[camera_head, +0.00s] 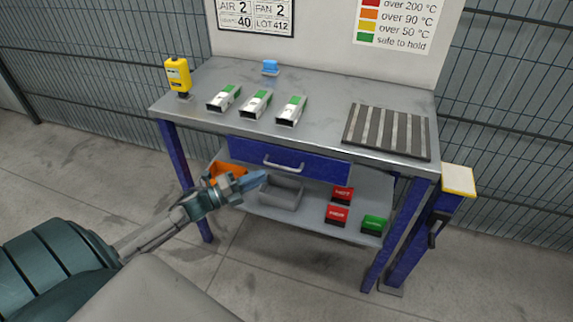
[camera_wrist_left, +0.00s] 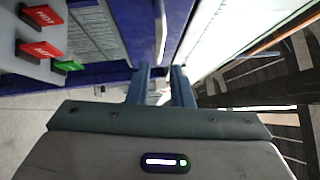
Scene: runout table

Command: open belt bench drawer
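The belt bench (camera_head: 330,135) has a blue drawer (camera_head: 315,165) under its grey top, with a light bar handle (camera_head: 284,164). The drawer front looks flush with the bench edge, so the drawer appears closed. My left gripper (camera_head: 258,180) is in front of the bench, just left of and below the handle in the head view. In the left wrist view its two blue fingers (camera_wrist_left: 160,88) are apart, pointing toward the blue drawer front (camera_wrist_left: 143,25). Whether the handle lies between the fingers is unclear. My right gripper is out of view.
The lower shelf holds an orange bin (camera_head: 226,170), a grey bin (camera_head: 283,192), red blocks (camera_head: 337,214) and a green block (camera_head: 375,223). On top are a yellow device (camera_head: 178,75), white-green parts (camera_head: 256,104) and a slatted mat (camera_head: 388,131). A post (camera_head: 425,225) stands right.

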